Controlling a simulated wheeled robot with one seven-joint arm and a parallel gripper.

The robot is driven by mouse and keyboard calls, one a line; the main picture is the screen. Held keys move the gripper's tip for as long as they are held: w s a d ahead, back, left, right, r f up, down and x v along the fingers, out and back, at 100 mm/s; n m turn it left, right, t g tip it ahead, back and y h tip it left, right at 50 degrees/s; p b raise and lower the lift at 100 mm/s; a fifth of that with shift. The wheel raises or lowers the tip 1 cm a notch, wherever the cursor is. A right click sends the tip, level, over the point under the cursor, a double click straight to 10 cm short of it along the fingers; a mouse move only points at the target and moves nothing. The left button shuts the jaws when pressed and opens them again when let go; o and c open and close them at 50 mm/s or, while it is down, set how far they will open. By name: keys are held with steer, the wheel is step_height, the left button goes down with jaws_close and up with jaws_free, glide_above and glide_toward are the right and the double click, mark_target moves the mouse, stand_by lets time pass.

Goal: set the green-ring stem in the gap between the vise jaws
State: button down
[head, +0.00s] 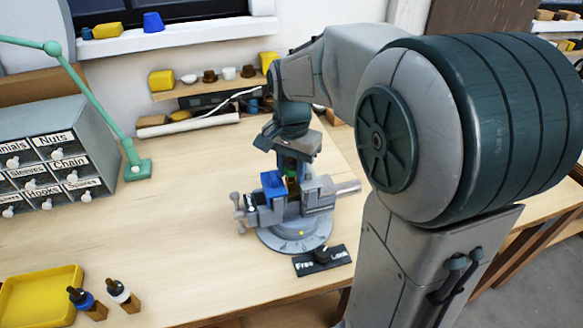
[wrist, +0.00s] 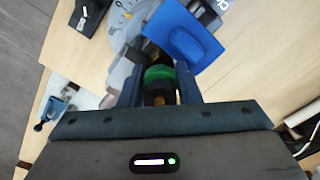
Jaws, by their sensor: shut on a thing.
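My gripper (head: 292,160) points down over the vise and is shut on the green-ring stem (head: 291,184). In the wrist view the stem (wrist: 159,76) shows a green ring and a dark body between the two fingers (wrist: 158,88). The grey vise (head: 293,236) stands on a round base on the bench, and a blue block (head: 271,184) sits at its left jaw. The blue block (wrist: 184,36) is also just beyond the stem in the wrist view. The stem is at the jaws, but its lower end is hidden, so I cannot tell how deep it sits.
A dark plate with a knob, marked Free and Lock (head: 322,260), lies before the vise. A drawer cabinet (head: 55,150) and green lamp arm (head: 100,100) are left.

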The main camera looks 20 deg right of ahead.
steer(key=shift+s+f, duration=0.1)
steer(key=shift+f, duration=0.1)
steer(key=c, duration=1)
jaws_free()
steer(key=shift+o, duration=0.2)
steer(key=shift+a+f, duration=0.1)
steer(key=shift+a, duration=0.05)
steer(key=shift+d+r, duration=0.2)
steer(key=shift+r, duration=0.3)
steer(key=r, duration=1.3)
steer(key=shift+a+r, duration=0.2)
steer(key=shift+a, duration=0.05)
steer(key=shift+r, duration=0.15)
